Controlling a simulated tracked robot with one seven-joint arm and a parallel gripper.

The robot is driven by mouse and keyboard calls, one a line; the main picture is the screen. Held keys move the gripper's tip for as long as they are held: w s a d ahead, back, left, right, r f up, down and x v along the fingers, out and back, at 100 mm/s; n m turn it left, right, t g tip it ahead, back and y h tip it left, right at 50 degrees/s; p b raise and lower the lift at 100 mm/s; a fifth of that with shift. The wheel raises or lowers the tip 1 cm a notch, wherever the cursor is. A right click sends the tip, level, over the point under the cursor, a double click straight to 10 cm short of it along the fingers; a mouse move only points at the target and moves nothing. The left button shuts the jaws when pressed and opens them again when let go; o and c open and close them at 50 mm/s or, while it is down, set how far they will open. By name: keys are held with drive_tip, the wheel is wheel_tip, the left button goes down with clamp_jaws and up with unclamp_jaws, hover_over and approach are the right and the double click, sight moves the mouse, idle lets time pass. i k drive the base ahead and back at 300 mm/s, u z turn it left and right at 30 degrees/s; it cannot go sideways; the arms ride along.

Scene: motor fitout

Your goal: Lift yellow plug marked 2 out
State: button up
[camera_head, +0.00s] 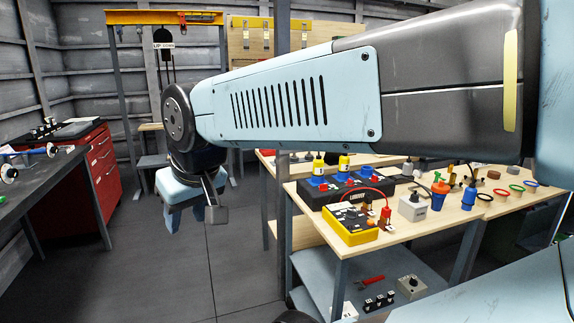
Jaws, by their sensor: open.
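Two yellow plugs stand upright on the black box (390,187) on the wooden workbench, each above a blue base. One is the left yellow plug (318,167), and the other is the right yellow plug (344,163). Their marks are too small to read, so I cannot tell which is marked 2. A third blue part (367,173) sits to their right with no yellow plug visible on it. My gripper (194,220) hangs open and empty over the floor, left of the bench and apart from the plugs. My arm crosses above the bench and hides part of its back.
A yellow meter (350,226) with a red lead stands at the bench's front edge. A grey box (412,207), an orange-and-blue part (438,196) and several coloured rings lie to the right. A post rises at the bench's left. A red cabinet (95,170) stands far left; floor between is clear.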

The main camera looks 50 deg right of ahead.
sight(343, 163)
drive_tip(key=u, duration=0.6)
drive_tip(key=i, duration=2.15)
drive_tip(key=z, duration=3.35)
drive_tip(key=i, duration=1.1)
drive_tip(key=z, duration=0.1)
